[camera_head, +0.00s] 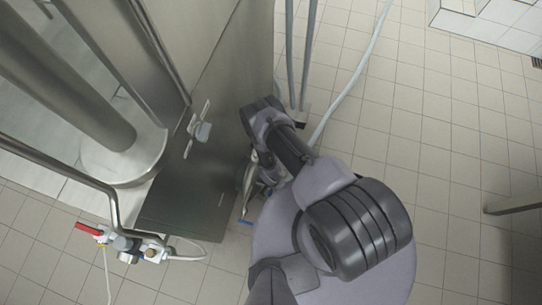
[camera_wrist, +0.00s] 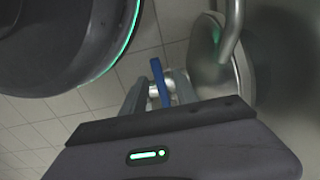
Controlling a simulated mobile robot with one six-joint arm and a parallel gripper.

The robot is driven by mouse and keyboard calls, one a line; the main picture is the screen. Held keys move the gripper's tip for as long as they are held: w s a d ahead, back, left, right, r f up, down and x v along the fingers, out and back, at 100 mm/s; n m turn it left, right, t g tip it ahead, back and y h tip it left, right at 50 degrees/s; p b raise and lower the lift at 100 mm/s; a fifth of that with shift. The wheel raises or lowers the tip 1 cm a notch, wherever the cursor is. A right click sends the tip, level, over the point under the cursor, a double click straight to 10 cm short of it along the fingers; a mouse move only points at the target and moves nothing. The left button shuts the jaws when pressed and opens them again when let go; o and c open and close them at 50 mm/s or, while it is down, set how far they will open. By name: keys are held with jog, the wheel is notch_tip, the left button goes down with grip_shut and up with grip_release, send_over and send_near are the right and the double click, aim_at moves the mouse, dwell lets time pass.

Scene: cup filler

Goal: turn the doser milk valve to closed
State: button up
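A valve with a blue lever (camera_wrist: 158,80) shows in the wrist view, with a pale metal body behind it. I take it to be the milk valve. My gripper (camera_wrist: 158,88) is open, with one grey finger on each side of the lever and visible gaps to both. In the head view my gripper (camera_head: 252,188) is low beside the steel cabinet and mostly hidden by my arm. Only a small blue piece (camera_head: 246,222) shows below it there. I cannot tell the lever's exact angle to its pipe.
A steel cabinet (camera_head: 225,85) stands left of my arm, with a wing-shaped handle (camera_head: 200,130) on its side. A valve with a red lever (camera_head: 88,229) is at lower left. A curved steel pipe (camera_wrist: 233,28) is close right of the fingers. Tiled floor (camera_head: 440,120) on the right is mostly clear.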

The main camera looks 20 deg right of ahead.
notch_tip(320, 180, up, 17)
jog(key=p, duration=0.8)
jog(key=shift+r+p, duration=0.15)
jog(key=shift+p, duration=0.2)
jog(key=shift+s, duration=0.1)
